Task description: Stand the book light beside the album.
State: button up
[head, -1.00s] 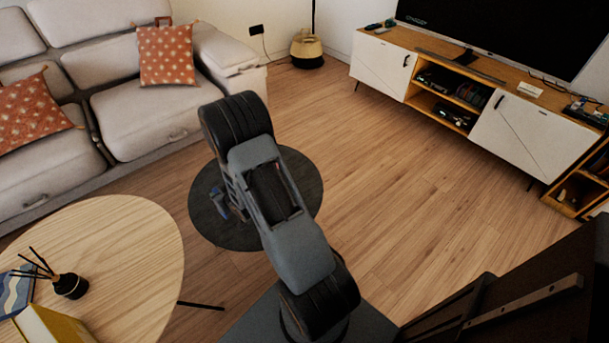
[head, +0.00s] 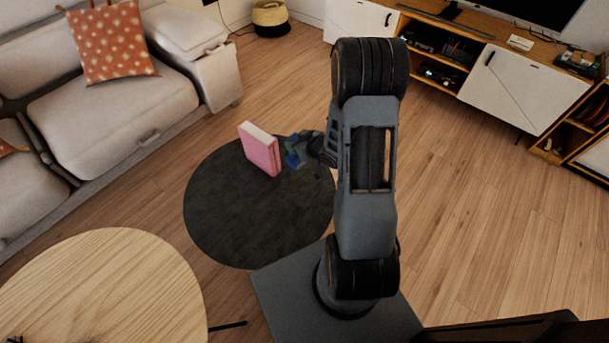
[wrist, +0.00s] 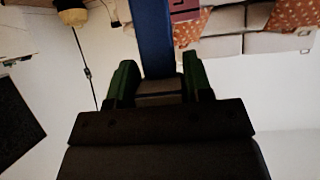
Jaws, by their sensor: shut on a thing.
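A pink, book-shaped block with pale page edges (head: 260,149), which I take to be the album, stands upright near the back edge of the round dark table (head: 230,205). My gripper (head: 300,150) is just right of it, small and partly hidden by my arm. In the wrist view my gripper (wrist: 158,75) has green fingers shut on a long blue thing (wrist: 152,35), which I take to be the book light. I cannot tell whether its end touches the table. A sliver of the album (wrist: 185,9) shows at the top of the wrist view, to the right of the blue thing.
A round light-wood table (head: 110,290) is at the front left. A grey sofa (head: 110,110) with an orange cushion (head: 112,40) stands behind. A TV cabinet (head: 515,85) is at the back right. The front left of the dark table is clear.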

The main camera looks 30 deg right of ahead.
jog(key=s+d+n+g+y+b, duration=0.1)
jog(key=s+n+g+y+b, duration=0.3)
jog(key=s, duration=0.6)
jog(key=w+d+f+n+y+b, duration=0.1)
jog(key=w+f+b, duration=0.5)
jog(key=w+f, duration=0.6)
jog(key=shift+w+d+f+n+t, duration=0.3)
jog(key=shift+d+f+t, duration=0.1)
jog(key=shift+d+f, duration=0.15)
jog(key=shift+f, duration=0.1)
jog(key=o, duration=1.3)
